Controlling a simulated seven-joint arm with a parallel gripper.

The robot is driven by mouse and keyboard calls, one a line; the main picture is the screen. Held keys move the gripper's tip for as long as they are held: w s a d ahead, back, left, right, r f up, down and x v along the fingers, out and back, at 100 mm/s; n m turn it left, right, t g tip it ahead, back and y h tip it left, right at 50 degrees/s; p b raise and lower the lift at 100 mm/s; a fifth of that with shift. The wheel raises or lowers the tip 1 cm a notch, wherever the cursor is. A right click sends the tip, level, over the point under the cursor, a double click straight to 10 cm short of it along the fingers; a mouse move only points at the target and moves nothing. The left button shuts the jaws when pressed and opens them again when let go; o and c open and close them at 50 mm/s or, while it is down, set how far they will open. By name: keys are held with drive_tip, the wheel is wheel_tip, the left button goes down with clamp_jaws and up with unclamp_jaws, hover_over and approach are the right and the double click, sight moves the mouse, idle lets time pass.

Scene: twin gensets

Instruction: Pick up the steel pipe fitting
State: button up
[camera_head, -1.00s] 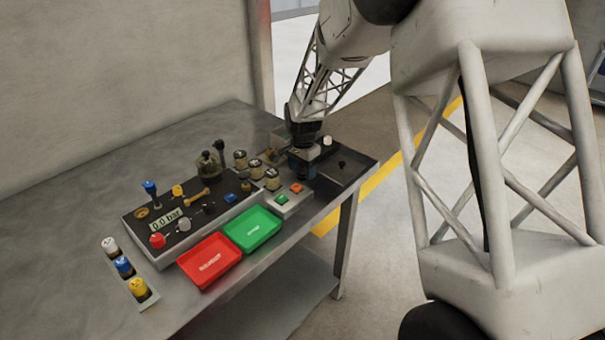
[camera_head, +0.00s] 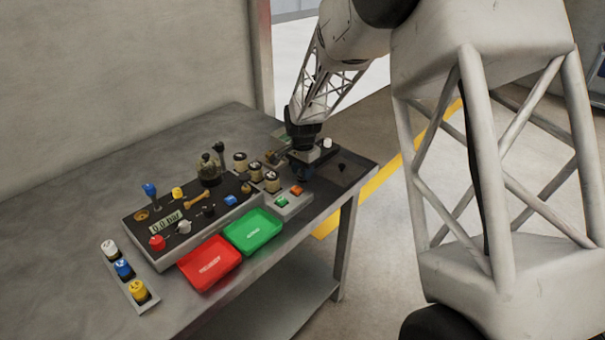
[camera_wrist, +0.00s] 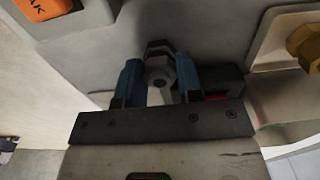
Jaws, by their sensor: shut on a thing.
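The steel pipe fitting (camera_wrist: 160,58) is a grey metal piece with a hexagonal end and a round bore, seen in the wrist view. My gripper (camera_wrist: 158,72) has its two blue fingers closed on either side of it. In the head view my gripper (camera_head: 303,170) points down over the dark area at the right end of the bench, and the fitting is hidden there. I cannot tell whether the fitting still touches the surface below.
A brass fitting (camera_wrist: 308,48) lies to the right in the wrist view. A box with an orange button (camera_head: 296,190) stands close by. A red tray (camera_head: 210,262), a green tray (camera_head: 253,231) and a gauge panel (camera_head: 165,221) are to the left.

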drive_tip(key=shift+r, duration=0.85)
wheel_tip(320, 180, up, 2)
drive_tip(key=shift+r, duration=0.1)
drive_tip(key=s+d, duration=0.1)
drive_tip(key=s, duration=0.9)
drive_tip(key=s+d+r, duration=0.1)
drive_tip(key=s, duration=0.4)
drive_tip(key=shift+s+d, duration=0.35)
drive_tip(key=w+a+r, duration=0.1)
drive_tip(key=w+r, duration=0.1)
drive_tip(key=w, duration=0.9)
drive_tip(key=w+a+r, duration=0.2)
drive_tip(key=w, duration=1)
drive_tip(key=w+a+r, duration=0.2)
drive_tip(key=w, duration=0.9)
drive_tip(key=shift+w+a+r, duration=0.15)
drive_tip(key=shift+w+r, duration=0.05)
drive_tip(key=shift+r, duration=0.2)
drive_tip(key=shift+f, duration=0.1)
